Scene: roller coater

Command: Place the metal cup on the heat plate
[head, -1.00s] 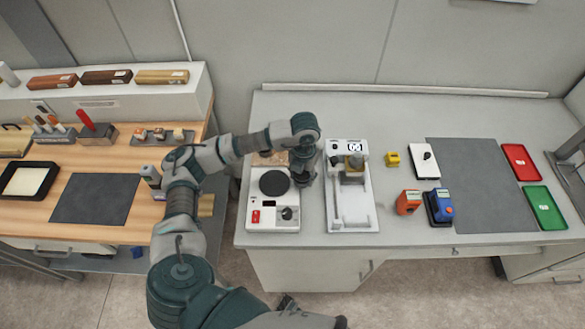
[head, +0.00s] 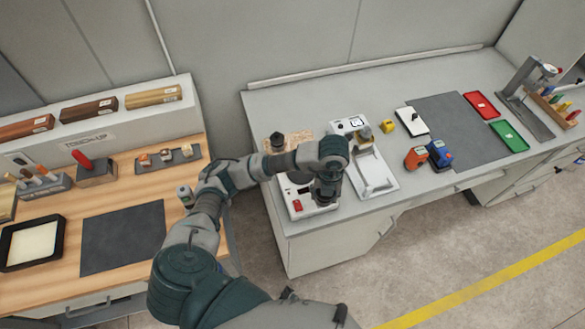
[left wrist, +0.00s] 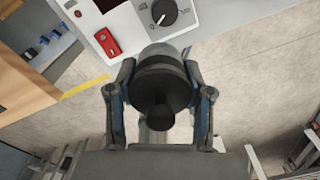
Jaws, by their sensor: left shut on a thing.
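My left gripper (head: 326,192) is shut on a dark, round thing with a grey metal side, which I take to be the metal cup (left wrist: 160,82). In the left wrist view the gripper (left wrist: 160,95) has one finger on each side of it. In the head view the gripper hides the cup. My right gripper is out of view.
A white scale-like device (head: 374,182) stands right of the heat plate. Orange (head: 415,158) and blue (head: 440,154) tools and red (head: 481,104) and green (head: 513,136) trays lie farther right. A wooden workbench (head: 185,215) stands left, across a gap.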

